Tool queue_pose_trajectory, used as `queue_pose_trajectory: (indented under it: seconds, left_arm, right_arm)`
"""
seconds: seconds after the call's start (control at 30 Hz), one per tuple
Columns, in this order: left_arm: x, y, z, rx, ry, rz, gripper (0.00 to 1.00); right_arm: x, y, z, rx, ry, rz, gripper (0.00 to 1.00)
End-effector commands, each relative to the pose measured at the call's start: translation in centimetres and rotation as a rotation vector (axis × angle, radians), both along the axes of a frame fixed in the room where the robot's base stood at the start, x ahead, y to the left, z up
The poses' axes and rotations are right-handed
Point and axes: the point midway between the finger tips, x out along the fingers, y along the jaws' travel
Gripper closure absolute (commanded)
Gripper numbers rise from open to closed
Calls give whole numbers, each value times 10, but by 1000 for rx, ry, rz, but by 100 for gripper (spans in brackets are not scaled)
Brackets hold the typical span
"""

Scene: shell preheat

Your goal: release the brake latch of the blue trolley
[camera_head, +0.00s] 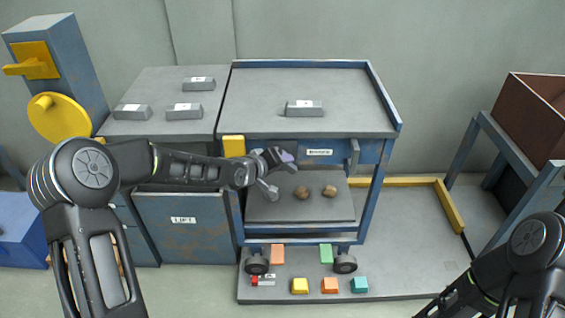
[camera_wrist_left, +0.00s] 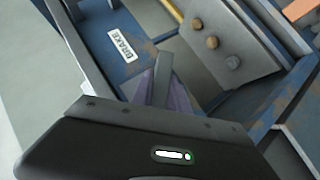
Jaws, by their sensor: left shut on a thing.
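The blue trolley (camera_head: 378,200) stands in the middle, with a grey top and a lower shelf. A white label reading BRAKE (camera_wrist_left: 122,45) is on its blue front panel in the left wrist view. Beside the label is a short grey lever, the brake latch (camera_wrist_left: 164,72). My left gripper (camera_head: 286,157) is at the trolley's front, under its top. Its purple fingers are shut on the latch, and in the left wrist view they (camera_wrist_left: 165,95) sit around its lower part. In the head view the gripper mostly hides the held lever. My right gripper is out of frame.
Brown lumps (camera_head: 302,192) lie on the lower shelf. A grey upright handle (camera_head: 353,152) is on the front's right. A grey block (camera_head: 304,108) lies on the top. Coloured blocks (camera_head: 300,286) lie on the floor platform. A cabinet labelled LIFT (camera_head: 184,237) stands left; a brown bin (camera_head: 537,115) right.

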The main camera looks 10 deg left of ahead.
Motion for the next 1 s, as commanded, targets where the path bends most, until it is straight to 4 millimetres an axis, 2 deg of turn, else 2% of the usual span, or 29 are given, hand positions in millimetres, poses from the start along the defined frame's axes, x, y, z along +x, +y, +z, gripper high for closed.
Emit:
queue_pose_trajectory:
  seconds: [0.13,0.27,0.7,1.0]
  left_arm:
    - [1,-5,4,121,24,-7,100]
    - [0,-5,7,225,52,-8,100]
    - [0,-4,9,586,146,-9,100]
    - [0,-2,3,746,188,-6,100]
  right_arm:
    - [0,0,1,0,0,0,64]
    - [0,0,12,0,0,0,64]
    - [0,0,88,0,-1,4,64]
    - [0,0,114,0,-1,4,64]
